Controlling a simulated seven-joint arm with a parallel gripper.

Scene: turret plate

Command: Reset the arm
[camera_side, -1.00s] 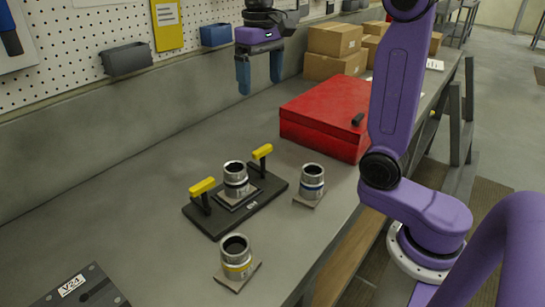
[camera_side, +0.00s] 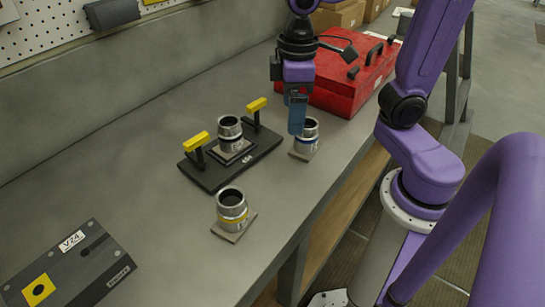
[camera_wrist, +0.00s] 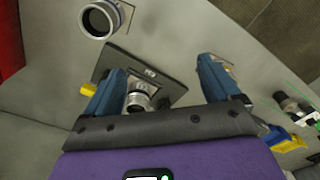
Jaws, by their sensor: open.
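My gripper (camera_side: 297,115) points down beside the blue-banded metal cylinder (camera_side: 311,126), partly covering it in the side view. In the wrist view my two blue fingers (camera_wrist: 158,75) are spread apart with nothing held between them. The black turret plate (camera_side: 211,181) has two yellow handles and carries a metal cylinder (camera_side: 230,133) on a square base. That plate also shows between and beyond my fingers in the wrist view (camera_wrist: 160,77). A yellow-banded cylinder (camera_side: 232,206) stands upright on its own square base in front of the plate.
A red toolbox (camera_side: 345,95) stands behind my gripper. A grey block (camera_side: 85,262) labelled V24, with a yellow square, is at front left. Cardboard boxes (camera_side: 340,16) are at the back, and a grey bin (camera_side: 112,13) hangs on the pegboard. The bench's left middle is clear.

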